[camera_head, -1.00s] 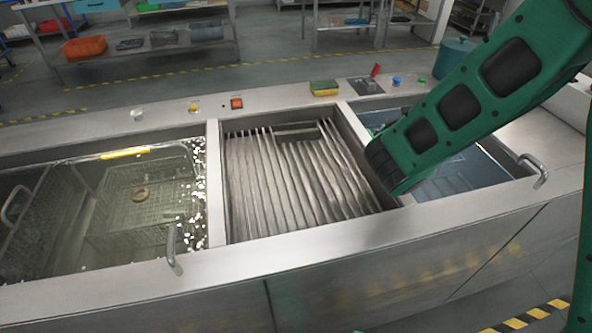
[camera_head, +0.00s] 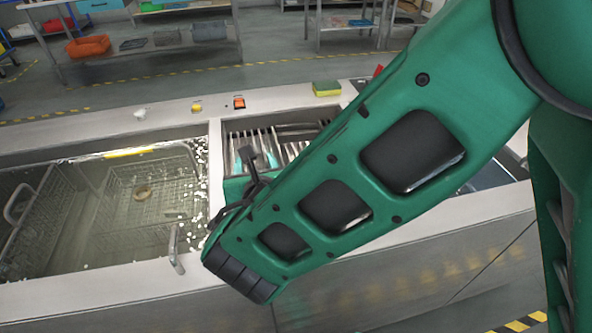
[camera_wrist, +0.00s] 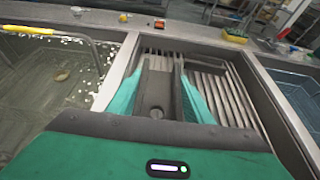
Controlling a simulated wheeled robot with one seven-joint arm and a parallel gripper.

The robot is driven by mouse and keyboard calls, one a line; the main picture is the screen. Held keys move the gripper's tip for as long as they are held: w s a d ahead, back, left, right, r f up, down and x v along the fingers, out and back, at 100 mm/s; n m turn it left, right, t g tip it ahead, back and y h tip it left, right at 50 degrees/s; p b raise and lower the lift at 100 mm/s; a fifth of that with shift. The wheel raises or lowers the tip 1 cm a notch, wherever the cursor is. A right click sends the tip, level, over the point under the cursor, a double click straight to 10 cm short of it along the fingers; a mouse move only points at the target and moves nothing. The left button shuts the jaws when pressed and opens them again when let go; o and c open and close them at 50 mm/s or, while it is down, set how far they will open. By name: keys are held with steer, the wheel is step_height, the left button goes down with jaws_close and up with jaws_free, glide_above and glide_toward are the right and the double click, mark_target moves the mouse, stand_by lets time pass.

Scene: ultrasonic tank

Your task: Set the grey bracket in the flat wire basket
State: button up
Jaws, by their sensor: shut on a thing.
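My gripper (camera_wrist: 160,95) is shut on the grey bracket (camera_wrist: 156,88), a dark grey piece with a round hole, held between teal fingers. In the head view my gripper (camera_head: 246,172) is over the middle bay, partly hidden by my arm. In the left tank a wire basket (camera_head: 112,205) sits in liquid with a tan ring (camera_head: 143,193) inside. Another wire mesh side (camera_head: 35,225) shows at its left. In the wrist view, blue-toned mesh (camera_wrist: 297,92) shows in the right tank. I cannot tell which of these is the flat basket.
The middle bay holds a slatted metal rack (camera_wrist: 225,88). Steel rims and dividers (camera_head: 214,165) separate the bays. A bent handle (camera_head: 175,250) stands at the left tank's front. A sponge (camera_head: 326,88), an orange switch (camera_head: 239,102) and knobs line the back ledge.

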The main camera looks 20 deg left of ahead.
steer(key=w+d+f, duration=0.1)
steer(key=w+f, duration=0.1)
steer(key=w, duration=0.1)
steer(key=w+d+f, duration=0.2)
steer(key=w, duration=0.2)
steer(key=w+d+f, duration=0.1)
steer(key=w+f, duration=0.1)
steer(key=w, duration=0.1)
steer(key=shift+w+d+f, duration=0.15)
steer(key=shift+f, duration=2.15)
steer(key=o, duration=1)
steer(key=shift+f, duration=0.2)
steer(key=o, duration=0.4)
steer(key=shift+r, duration=0.15)
